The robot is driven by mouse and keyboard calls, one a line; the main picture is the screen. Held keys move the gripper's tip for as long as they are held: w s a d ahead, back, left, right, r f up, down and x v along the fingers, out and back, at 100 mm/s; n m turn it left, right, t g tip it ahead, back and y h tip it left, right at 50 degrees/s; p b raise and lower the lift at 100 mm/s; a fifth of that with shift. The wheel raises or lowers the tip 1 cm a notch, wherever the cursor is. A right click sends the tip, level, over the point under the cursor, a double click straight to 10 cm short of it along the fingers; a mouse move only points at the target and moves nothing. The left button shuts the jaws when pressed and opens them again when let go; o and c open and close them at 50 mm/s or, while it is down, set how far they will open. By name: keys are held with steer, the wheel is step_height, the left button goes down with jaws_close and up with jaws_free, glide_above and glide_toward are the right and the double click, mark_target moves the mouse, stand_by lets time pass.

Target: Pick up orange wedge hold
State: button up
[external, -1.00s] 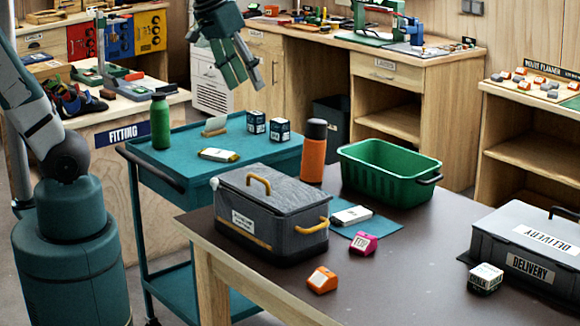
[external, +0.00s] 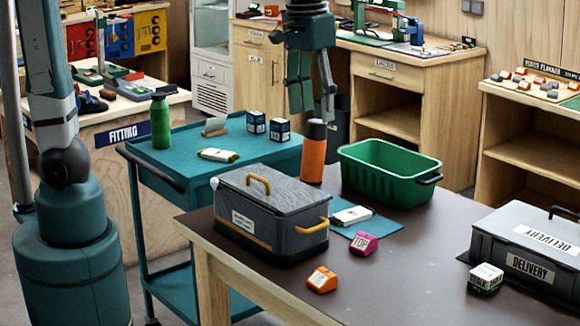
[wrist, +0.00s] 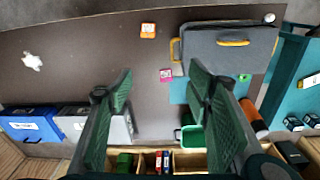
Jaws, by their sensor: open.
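The orange wedge hold (external: 322,280) sits on the dark table, in front of the grey lidded box and left of a pink wedge (external: 363,243). In the wrist view the orange hold (wrist: 148,31) is near the top, beyond my fingertips, and the pink wedge (wrist: 166,75) shows between the fingers. My gripper (external: 313,105) hangs above and behind the orange bottle, well away from the orange hold. In the wrist view my gripper (wrist: 162,85) has its two green fingers spread with nothing between them.
The grey box (external: 270,225), orange bottle (external: 313,152), green bin (external: 388,178), white packet (external: 351,216) and small white-and-green block (external: 486,279) stand on the table. A delivery case (external: 530,250) is at right. The table's front middle is clear.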

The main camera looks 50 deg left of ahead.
glide_above(323, 274)
steer(key=f, duration=0.2)
steer(key=shift+g+y, duration=0.3)
step_height(323, 274, down, 28)
steer(key=shift+w+a+r, duration=0.1)
steer(key=shift+f, duration=0.5)
steer(key=shift+f, duration=0.1)
steer(key=shift+f+b, duration=0.35)
steer(key=shift+f, duration=0.8)
steer(key=shift+f+b, duration=0.55)
steer(key=shift+f, duration=2.1)
steer(key=c, duration=1)
